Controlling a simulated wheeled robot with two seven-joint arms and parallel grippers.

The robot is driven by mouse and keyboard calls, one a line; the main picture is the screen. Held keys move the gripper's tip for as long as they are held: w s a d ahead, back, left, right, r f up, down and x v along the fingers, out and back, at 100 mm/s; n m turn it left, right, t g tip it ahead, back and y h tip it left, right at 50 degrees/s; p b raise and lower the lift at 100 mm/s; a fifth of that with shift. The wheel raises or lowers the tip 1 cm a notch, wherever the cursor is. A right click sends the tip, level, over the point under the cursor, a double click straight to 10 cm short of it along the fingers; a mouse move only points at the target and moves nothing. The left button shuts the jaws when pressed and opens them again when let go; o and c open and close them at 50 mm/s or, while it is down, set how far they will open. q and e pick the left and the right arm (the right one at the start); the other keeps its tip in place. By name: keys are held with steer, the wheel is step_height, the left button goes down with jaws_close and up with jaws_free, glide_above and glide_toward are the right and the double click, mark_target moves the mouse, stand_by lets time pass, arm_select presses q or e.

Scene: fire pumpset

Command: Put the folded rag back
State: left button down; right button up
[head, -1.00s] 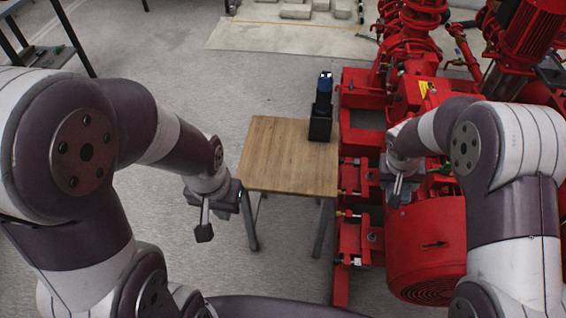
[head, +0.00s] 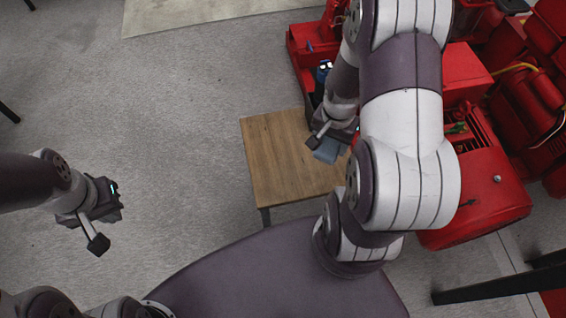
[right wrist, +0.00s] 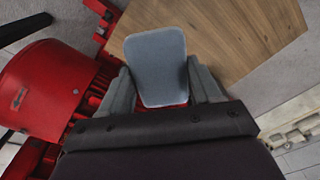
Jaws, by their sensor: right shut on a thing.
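The folded rag (head: 328,152) is grey-blue and flat. My right gripper (head: 326,140) is shut on it, and in the head view both appear over the right part of the small wooden table. In the right wrist view the rag (right wrist: 157,65) stands out between the two grey fingers, with the table top and red pump parts behind it. Its height above the table is hard to tell. My left gripper (head: 106,229) is over bare floor to the left of the table, away from the rag; its finger gap is not clear.
The wooden table (head: 275,150) has a clear left part. Red pump machinery (head: 480,195) stands close on the right. The floor to the left is free.

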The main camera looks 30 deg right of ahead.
steer(key=shift+s+a+f+m+b, duration=0.25)
steer(key=shift+a+f+m+b, duration=0.25)
steer(key=shift+a+f, duration=0.4)
steer(key=b, duration=0.3)
glide_above(286, 171)
step_height(286, 171, down, 5)
steer(key=shift+s+f, duration=0.15)
steer(key=shift+f, duration=0.05)
step_height(286, 171, down, 4)
steer(key=shift+r+b, duration=0.1)
steer(key=shift+b, duration=0.9)
steer(key=o, duration=1)
